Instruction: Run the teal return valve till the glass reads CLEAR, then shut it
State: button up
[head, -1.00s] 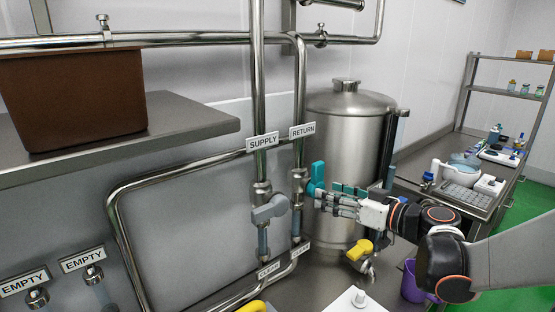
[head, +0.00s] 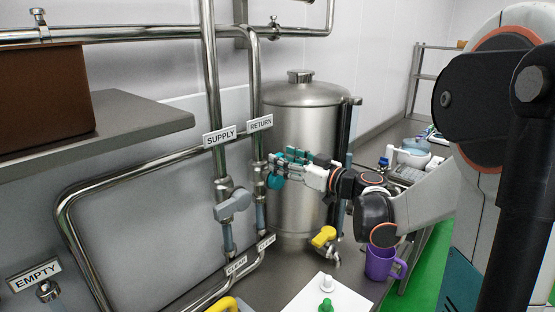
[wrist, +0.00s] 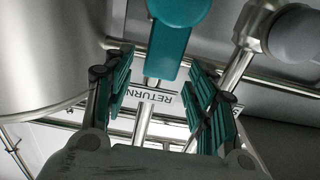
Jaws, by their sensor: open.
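The teal return valve handle (wrist: 172,45) shows in the wrist view, its lever lying along the pipe toward the RETURN sign (wrist: 152,95). In the head view its round hub (head: 275,182) shows below the fingers, which hide the lever. My gripper (head: 278,163) is open at the handle. In the wrist view the lever's end is between the teal-padded fingers, with gaps on both sides. The bluish glass (head: 260,215) is on the return pipe below the valve. A small tag (head: 266,243) under it is too small to read surely.
The grey supply valve (head: 233,205) is just left of the return pipe. A steel tank (head: 298,120) with a yellow-handled tap (head: 323,237) stands behind my gripper. A purple mug (head: 382,263) and a white board (head: 312,297) are on the counter.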

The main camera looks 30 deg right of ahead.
aim_at(278, 154)
jog(key=shift+x, duration=1.6)
grip_shut()
